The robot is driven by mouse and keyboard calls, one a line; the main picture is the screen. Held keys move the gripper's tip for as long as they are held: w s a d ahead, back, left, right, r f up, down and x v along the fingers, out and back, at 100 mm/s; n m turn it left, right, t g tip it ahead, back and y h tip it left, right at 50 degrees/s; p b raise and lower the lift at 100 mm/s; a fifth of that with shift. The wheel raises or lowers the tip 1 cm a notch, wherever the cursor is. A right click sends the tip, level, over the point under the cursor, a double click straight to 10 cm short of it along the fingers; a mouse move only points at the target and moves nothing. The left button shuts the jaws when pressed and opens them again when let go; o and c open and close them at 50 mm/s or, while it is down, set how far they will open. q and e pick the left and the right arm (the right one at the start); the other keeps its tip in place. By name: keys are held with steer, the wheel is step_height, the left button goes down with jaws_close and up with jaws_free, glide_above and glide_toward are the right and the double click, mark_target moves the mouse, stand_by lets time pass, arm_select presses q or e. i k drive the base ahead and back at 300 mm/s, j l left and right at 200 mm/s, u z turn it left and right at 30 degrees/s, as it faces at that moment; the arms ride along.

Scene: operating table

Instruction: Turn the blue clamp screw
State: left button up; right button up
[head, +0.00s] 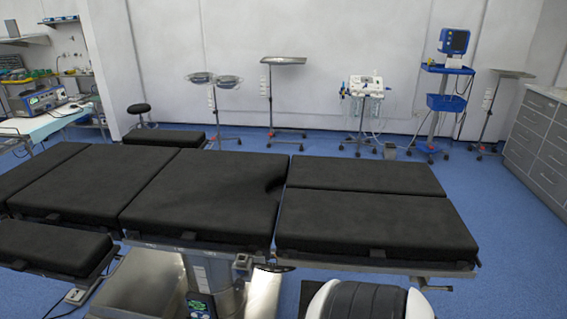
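I cannot make out a blue clamp screw in the head view. The operating table (215,187) fills the middle, with several black padded sections. A metal side rail (375,265) with small fittings runs along its near edge. A small dark fitting (272,267) sits at this edge near the gap between sections, too small to tell what it is. Neither of my grippers is in view.
A padded side board (52,247) juts out at the near left. The metal table column (150,285) stands below the near edge. Wheeled stands (284,60) and a blue monitor cart (447,69) line the back wall. Grey drawers (540,140) stand right. Blue floor (510,240) is clear at right.

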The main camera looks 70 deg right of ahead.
mark_target(239, 285)
steer(key=z, duration=1.7)
